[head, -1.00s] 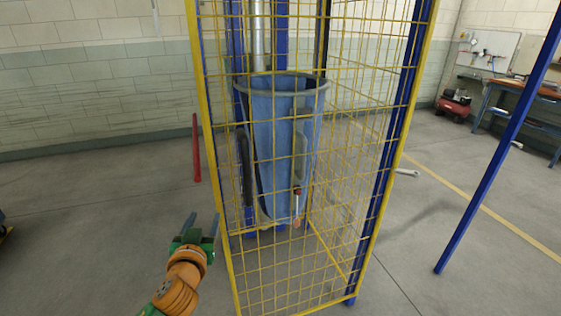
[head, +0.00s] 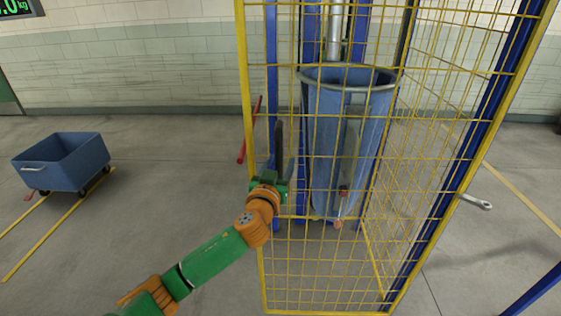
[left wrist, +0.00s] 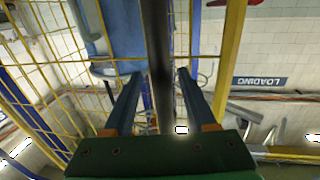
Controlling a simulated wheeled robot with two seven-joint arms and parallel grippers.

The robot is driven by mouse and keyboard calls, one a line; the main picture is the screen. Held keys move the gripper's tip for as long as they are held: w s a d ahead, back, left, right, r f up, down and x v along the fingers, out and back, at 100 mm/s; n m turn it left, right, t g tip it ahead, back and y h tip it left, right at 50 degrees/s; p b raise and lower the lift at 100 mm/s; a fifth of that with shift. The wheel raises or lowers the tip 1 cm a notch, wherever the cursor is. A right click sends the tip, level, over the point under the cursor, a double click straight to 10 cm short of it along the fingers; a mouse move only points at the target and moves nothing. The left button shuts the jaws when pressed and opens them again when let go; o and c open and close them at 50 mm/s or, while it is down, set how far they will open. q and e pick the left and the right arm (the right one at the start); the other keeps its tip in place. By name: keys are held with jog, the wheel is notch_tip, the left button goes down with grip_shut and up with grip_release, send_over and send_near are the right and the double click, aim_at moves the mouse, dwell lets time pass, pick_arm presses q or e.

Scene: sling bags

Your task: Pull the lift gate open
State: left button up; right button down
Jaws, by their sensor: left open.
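The lift gate appears to be the yellow-framed mesh panel (head: 335,262) in front of the blue bin; it looks closed. A dark upright bar, likely its handle (head: 279,143), is near the panel's left side. My left gripper (head: 280,172) is at the lower end of this bar, near the yellow left post. In the left wrist view the same dark bar (left wrist: 156,40) runs between the two open fingers of the gripper (left wrist: 160,74), with gaps on both sides. I cannot tell how deep it sits between them. My right gripper is not in view.
A red bar (head: 249,140) leans behind the left post. A grey handle (head: 475,201) sticks out on the right. A blue cart (head: 62,162) stands far left beside yellow floor lines. The floor between is clear.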

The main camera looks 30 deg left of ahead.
pick_arm(q)
jog(key=shift+s+a, duration=0.15)
jog(key=shift+c, duration=1.1)
grip_shut()
